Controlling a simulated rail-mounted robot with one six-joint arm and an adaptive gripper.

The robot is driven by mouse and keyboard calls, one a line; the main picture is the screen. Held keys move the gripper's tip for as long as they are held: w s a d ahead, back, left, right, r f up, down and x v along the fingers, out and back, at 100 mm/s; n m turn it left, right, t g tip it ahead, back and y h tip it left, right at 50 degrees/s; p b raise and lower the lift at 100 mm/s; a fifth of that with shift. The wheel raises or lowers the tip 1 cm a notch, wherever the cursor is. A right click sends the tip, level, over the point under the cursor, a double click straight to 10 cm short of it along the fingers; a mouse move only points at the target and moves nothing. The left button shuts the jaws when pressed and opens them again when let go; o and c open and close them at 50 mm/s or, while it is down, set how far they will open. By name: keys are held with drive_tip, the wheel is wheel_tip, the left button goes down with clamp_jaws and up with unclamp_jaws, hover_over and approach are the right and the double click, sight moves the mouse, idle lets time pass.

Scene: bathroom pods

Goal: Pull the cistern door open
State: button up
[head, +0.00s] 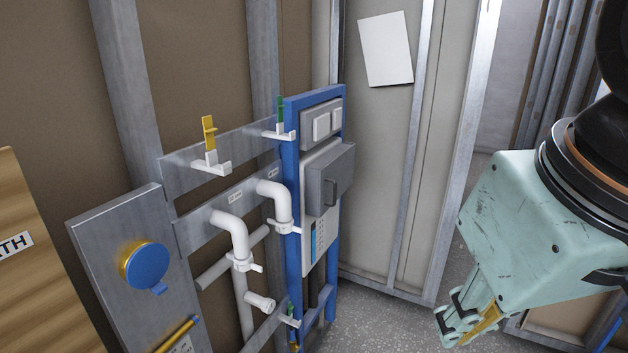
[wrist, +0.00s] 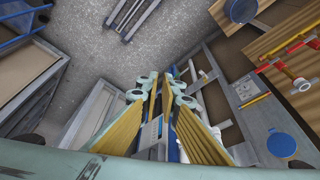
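The cistern unit stands in a blue frame (head: 291,185) in the middle of the head view. Its grey door (head: 319,171) is a square panel with a dark upright handle (head: 331,191); it stands out from the white cistern body (head: 308,248). I cannot tell whether the door is ajar. My gripper (head: 452,322) is at the lower right of the head view, pointing down-left, well apart from the door. In the wrist view my gripper (wrist: 162,82) has yellow-padded fingers with a gap between them, holding nothing visible. Part of the blue and white unit shows between them; the handle is not clear there.
White pipes (head: 239,240) and metal rails stand left of the cistern. A blue round cap (head: 147,266) is on a grey panel, with a wooden board (head: 30,270) farther left. A stud wall with a paper sheet (head: 386,49) stands behind. Grey floor (head: 385,325) lies open in front.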

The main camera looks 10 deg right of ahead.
drive_tip(key=shift+o, duration=0.6)
drive_tip(key=shift+w+a+f+m+g+y, duration=0.3)
drive_tip(key=shift+a+f+m+g, duration=0.1)
drive_tip(key=shift+a, duration=0.3)
drive_tip(key=w+a+f+m+g+y, duration=0.2)
drive_tip(key=w+a+m+g+y, duration=0.3)
drive_tip(key=w+a, duration=0.5)
drive_tip(key=w+a+m+t+y, duration=0.3)
drive_tip(key=w+m+y, duration=0.45)
drive_tip(key=w, duration=0.85)
drive_tip(key=w+d+f+m+t+y, duration=0.1)
drive_tip(key=w+d+f+m+t, duration=0.2)
drive_tip(key=w, duration=0.5)
drive_tip(key=w+d+f+m+t, duration=0.1)
drive_tip(key=w+d+m+t, duration=0.1)
drive_tip(key=w+d+m, duration=0.4)
drive_tip(key=w+d+f+m+t+h+p, duration=0.1)
drive_tip(key=w+d+f+m+t, duration=0.4)
drive_tip(key=w+d, duration=0.8)
wheel_tip(320, 180, down, 4)
drive_tip(key=shift+w+d+t+h, duration=0.2)
drive_tip(key=shift+t+h, duration=0.25)
drive_tip(key=shift+t, duration=0.55)
drive_tip(key=shift+w+a, duration=0.1)
drive_tip(key=shift+a, duration=0.1)
